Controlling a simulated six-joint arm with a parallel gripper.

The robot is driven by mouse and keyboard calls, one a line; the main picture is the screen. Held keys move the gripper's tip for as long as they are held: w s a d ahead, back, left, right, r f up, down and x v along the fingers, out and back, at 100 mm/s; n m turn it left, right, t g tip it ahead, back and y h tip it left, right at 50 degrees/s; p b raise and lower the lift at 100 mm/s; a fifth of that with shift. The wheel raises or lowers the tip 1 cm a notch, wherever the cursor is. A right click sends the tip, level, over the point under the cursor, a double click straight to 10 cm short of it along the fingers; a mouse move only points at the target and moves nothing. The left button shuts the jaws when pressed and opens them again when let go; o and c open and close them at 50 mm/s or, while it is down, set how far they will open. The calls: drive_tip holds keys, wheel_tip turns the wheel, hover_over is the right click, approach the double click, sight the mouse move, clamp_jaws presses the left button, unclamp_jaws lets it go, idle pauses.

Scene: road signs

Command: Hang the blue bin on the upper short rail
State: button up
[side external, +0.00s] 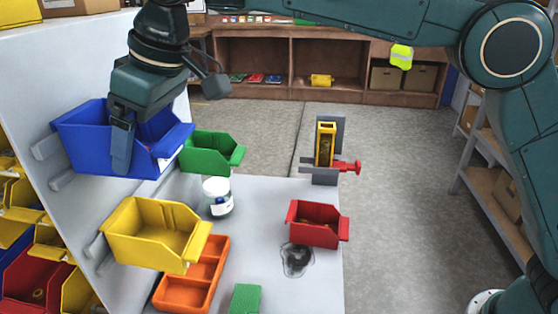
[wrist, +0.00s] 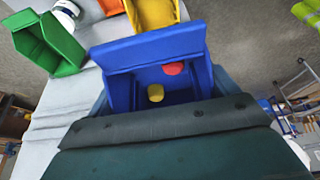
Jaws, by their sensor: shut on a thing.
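The blue bin (side external: 80,142) is held high beside the white panel (side external: 45,75), roughly level with its open top up. My gripper (side external: 121,150) comes from above and is shut on the bin's near side wall. In the wrist view the blue bin (wrist: 150,55) shows a round red piece (wrist: 173,68) and a round yellow piece (wrist: 156,93) inside. A short grey rail (side external: 46,146) shows just left of the bin, with another grey rail piece (side external: 62,179) below it. The bin covers the rest, so I cannot tell whether it touches or hooks the rail.
A yellow bin (side external: 150,232) sits at the panel below, near a lower rail (side external: 96,248). A green bin (side external: 208,151), white jar (side external: 218,197), orange tray (side external: 205,270), red bin (side external: 317,223) and green block (side external: 245,298) are on the grey table (side external: 265,200). A yellow-and-red device (side external: 325,145) stands at its far edge.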

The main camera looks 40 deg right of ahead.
drive_tip(key=shift+f, duration=0.3)
idle(0.5)
drive_tip(key=o, duration=0.8)
drive_tip(key=shift+o, duration=0.2)
drive_tip(key=shift+v, duration=3.7)
drive_tip(key=shift+d, duration=0.1)
